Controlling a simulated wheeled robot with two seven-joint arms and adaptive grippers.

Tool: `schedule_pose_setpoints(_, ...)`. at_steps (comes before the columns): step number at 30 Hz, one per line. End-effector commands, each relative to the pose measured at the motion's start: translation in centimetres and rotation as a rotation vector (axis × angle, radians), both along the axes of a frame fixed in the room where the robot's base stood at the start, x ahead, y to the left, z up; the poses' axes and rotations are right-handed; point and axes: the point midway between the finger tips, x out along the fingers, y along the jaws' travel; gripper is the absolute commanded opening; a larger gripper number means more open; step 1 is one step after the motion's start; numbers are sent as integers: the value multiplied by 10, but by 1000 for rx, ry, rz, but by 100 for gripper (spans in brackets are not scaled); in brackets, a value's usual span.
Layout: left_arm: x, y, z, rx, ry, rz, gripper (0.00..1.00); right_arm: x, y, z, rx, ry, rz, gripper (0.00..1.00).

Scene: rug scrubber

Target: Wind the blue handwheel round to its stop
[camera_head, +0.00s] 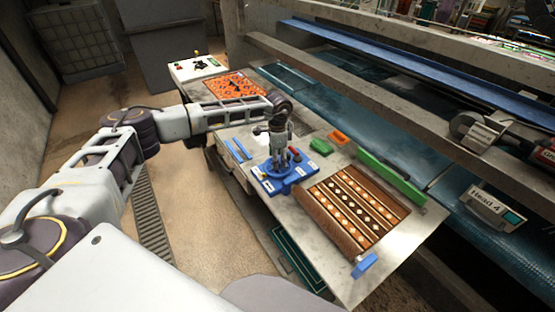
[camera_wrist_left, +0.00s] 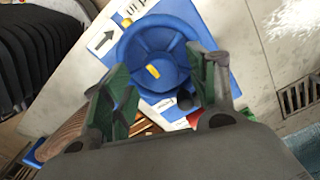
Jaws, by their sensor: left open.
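The blue handwheel (camera_head: 270,181) sits on a blue-and-white labelled panel on the table in the head view. It also shows in the left wrist view (camera_wrist_left: 152,42) as a round blue wheel with a yellow mark near its middle. My left gripper (camera_head: 281,163) points down over the wheel. In the left wrist view my left gripper (camera_wrist_left: 165,82) has its green-padded fingers spread apart, one towards each side of the wheel, with nothing clamped between them. Whether the fingers touch the rim cannot be told. My right gripper is not in view.
A striped brown rug (camera_head: 352,208) lies right of the panel, and an orange rug (camera_head: 233,86) lies at the table's far end. A long green bar (camera_head: 390,178), a small green block (camera_head: 321,146) and an orange block (camera_head: 339,137) are nearby. A conveyor runs behind the table.

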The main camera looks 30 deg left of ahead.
Motion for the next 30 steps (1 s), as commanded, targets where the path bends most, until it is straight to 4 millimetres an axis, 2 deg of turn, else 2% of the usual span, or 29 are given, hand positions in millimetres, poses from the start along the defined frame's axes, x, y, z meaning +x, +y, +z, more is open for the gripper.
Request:
schedule_pose_setpoints(6,0,0,-14,0,0,0,58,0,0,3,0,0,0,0)
schedule_pose_setpoints(17,0,0,-18,1,-1,-1,58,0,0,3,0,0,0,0)
schedule_pose_setpoints(27,0,0,-17,1,-1,-1,15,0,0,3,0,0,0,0)
schedule_pose_setpoints(30,0,0,-17,1,-1,-1,12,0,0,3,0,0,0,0)
